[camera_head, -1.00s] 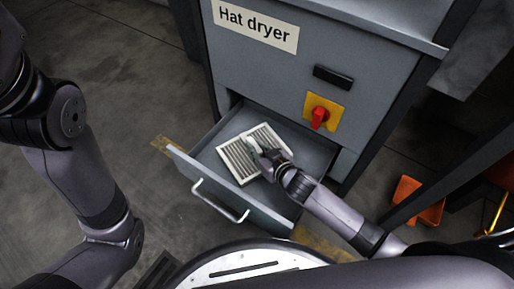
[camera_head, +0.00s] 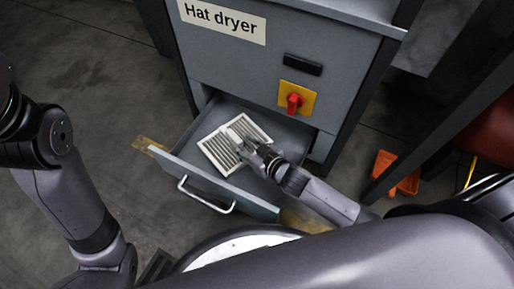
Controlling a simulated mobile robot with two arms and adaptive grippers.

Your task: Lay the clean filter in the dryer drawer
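The filter (camera_head: 221,155) is a white-framed panel with grey slats. It is inside the open dryer drawer (camera_head: 285,148), toward its left part, and looks about level with the drawer floor. I cannot tell whether it rests fully on the floor. My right gripper (camera_head: 244,138) reaches in from the right, with its fingers over the middle of the filter, hiding part of it. Whether the fingers are closed on it does not show clearly. My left arm comes in at the left edge, and its gripper is out of view.
The grey hat dryer cabinet (camera_head: 225,65) stands behind the drawer, with a red knob (camera_head: 293,103) on a yellow plate. The drawer's front has a metal handle (camera_head: 205,200). An orange object (camera_head: 385,165) lies on the floor at right. Floor at left is clear.

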